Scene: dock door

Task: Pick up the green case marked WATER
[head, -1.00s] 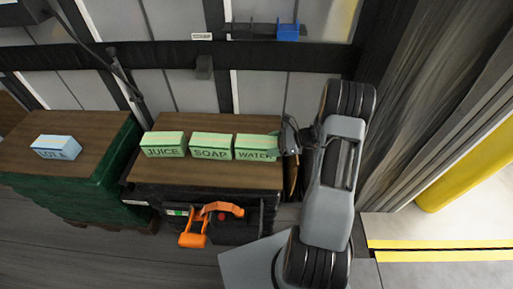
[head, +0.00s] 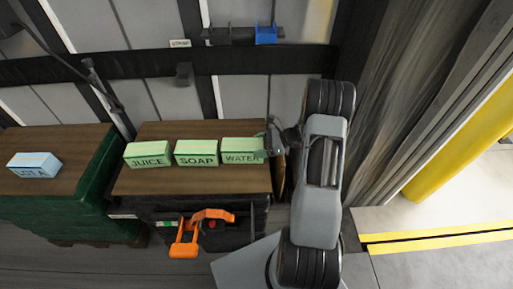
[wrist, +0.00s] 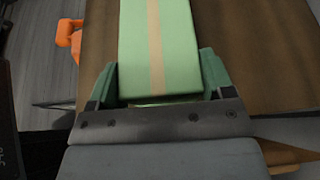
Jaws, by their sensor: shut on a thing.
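The green case marked WATER (head: 243,150) is at the right end of a row of green cases on a brown wooden top (head: 205,185). In the wrist view the green case (wrist: 160,50), with a tan stripe along it, lies between the two fingers. My gripper (head: 268,143) reaches it from the right and is shut on its end. In the wrist view the fingers of my gripper (wrist: 160,85) press along both sides of the case. I cannot tell whether the case is clear of the top.
A pale blue case marked LOT A (head: 34,165) is on the left stack. An orange handle (head: 185,240) sticks out in front. A wall rail runs behind.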

